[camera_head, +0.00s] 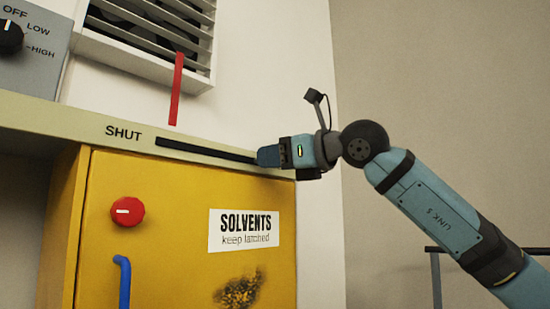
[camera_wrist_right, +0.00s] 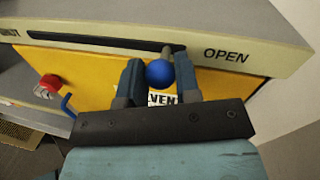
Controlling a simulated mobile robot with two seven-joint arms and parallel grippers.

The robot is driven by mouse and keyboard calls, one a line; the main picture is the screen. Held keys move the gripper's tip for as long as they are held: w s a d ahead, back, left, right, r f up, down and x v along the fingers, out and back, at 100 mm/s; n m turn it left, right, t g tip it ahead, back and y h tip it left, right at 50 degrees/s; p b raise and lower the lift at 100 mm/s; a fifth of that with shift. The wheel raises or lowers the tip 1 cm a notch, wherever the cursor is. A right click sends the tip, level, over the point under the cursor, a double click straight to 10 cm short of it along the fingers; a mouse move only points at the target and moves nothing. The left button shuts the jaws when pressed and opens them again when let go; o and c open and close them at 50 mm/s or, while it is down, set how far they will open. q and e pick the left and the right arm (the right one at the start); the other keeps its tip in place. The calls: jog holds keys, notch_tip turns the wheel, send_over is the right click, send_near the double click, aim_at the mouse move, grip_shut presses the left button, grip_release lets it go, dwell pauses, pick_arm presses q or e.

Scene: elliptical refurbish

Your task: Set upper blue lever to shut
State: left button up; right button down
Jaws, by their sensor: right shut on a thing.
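The upper blue lever shows in the right wrist view as a blue ball knob (camera_wrist_right: 160,73) on a short grey stem. It stands at the OPEN end of a long dark slot (camera_wrist_right: 95,41) in the pale ledge, next to the word OPEN. In the head view the slot (camera_head: 200,149) runs from the word SHUT (camera_head: 123,133) at left to my right gripper (camera_head: 268,156), which hides the knob. My right gripper's fingers (camera_wrist_right: 158,66) are on both sides of the knob, shut on it. My left gripper is not in view.
Below the ledge is a yellow cabinet (camera_head: 170,200) with a red knob (camera_head: 127,211), a lower blue handle (camera_head: 123,281) and a SOLVENTS label (camera_head: 244,230). The ledge front along the slot looks clear.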

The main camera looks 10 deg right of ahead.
jog(key=shift+s+a+f+b, duration=0.2)
jog(key=shift+s+a+b, duration=0.05)
jog(key=shift+a+b, duration=0.15)
jog(key=s+a+b, duration=0.3)
jog(key=a, duration=0.1)
jog(key=s+a+b, duration=0.2)
jog(key=s+a, duration=0.1)
jog(key=a, duration=0.2)
jog(key=s+a+b, duration=0.3)
jog(key=a, duration=0.1)
jog(key=shift+a+b, duration=0.3)
jog(key=shift+b, duration=0.05)
jog(key=shift+s+a+r, duration=0.1)
jog(key=shift+s+a, duration=0.1)
jog(key=shift+a, duration=0.1)
jog(key=shift+s+a, duration=0.1)
